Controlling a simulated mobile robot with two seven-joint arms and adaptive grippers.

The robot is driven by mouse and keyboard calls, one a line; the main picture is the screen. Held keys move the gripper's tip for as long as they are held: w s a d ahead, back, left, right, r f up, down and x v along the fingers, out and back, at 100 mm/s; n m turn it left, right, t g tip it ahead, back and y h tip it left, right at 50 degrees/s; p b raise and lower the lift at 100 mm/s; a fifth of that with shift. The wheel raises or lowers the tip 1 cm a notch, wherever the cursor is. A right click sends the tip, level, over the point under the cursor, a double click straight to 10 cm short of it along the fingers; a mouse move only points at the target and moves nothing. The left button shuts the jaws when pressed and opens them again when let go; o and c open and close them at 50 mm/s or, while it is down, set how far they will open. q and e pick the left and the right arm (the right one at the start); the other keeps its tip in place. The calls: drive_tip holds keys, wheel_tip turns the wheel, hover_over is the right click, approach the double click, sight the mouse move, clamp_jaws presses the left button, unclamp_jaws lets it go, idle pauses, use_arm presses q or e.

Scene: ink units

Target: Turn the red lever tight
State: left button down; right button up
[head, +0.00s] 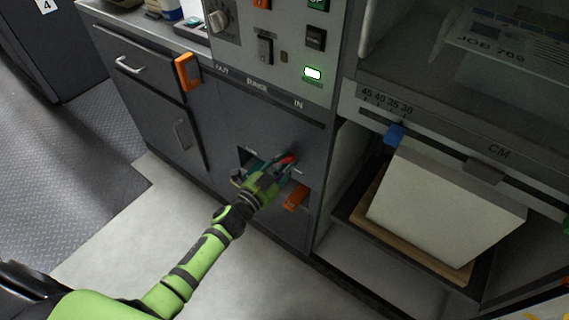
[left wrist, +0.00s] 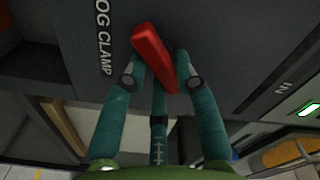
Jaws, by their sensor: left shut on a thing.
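The red lever (left wrist: 152,55) sits on the dark panel, beside lettering of which "OG CLAMP" shows in the left wrist view. It lies tilted between the teal fingers of my left gripper (left wrist: 157,75), which is shut on it. In the head view the red lever (head: 286,160) shows only as a small red tip, the rest hidden by my left gripper (head: 278,168). My right gripper is in neither view.
An orange handle (head: 296,197) sits just below and right of the gripper. A dark opening (head: 246,156) is to its left. A white paper stack (head: 440,205) stands in the bay on the right. The floor (head: 150,240) in front is clear.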

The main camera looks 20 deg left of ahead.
use_arm(q)
drive_tip(key=shift+a+f+m+b, duration=0.15)
drive_tip(key=shift+m+b, duration=0.25)
drive_tip(key=shift+m, duration=0.95)
drive_tip(key=shift+d+f+m+b, duration=0.1)
drive_tip(key=shift+m+b, duration=0.3)
drive_tip(key=shift+m, duration=1)
drive_tip(key=shift+a+f+m+b, duration=0.15)
drive_tip(key=shift+m+b, duration=0.25)
drive_tip(key=shift+m, duration=0.95)
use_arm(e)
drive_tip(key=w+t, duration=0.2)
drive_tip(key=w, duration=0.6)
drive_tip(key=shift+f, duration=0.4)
use_arm(q)
drive_tip(key=shift+d, duration=0.1)
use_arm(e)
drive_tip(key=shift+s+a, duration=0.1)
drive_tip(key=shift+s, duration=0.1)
use_arm(q)
drive_tip(key=c, duration=1)
unclamp_jaws()
drive_tip(key=shift+c, duration=0.2)
drive_tip(key=shift+o, duration=0.3)
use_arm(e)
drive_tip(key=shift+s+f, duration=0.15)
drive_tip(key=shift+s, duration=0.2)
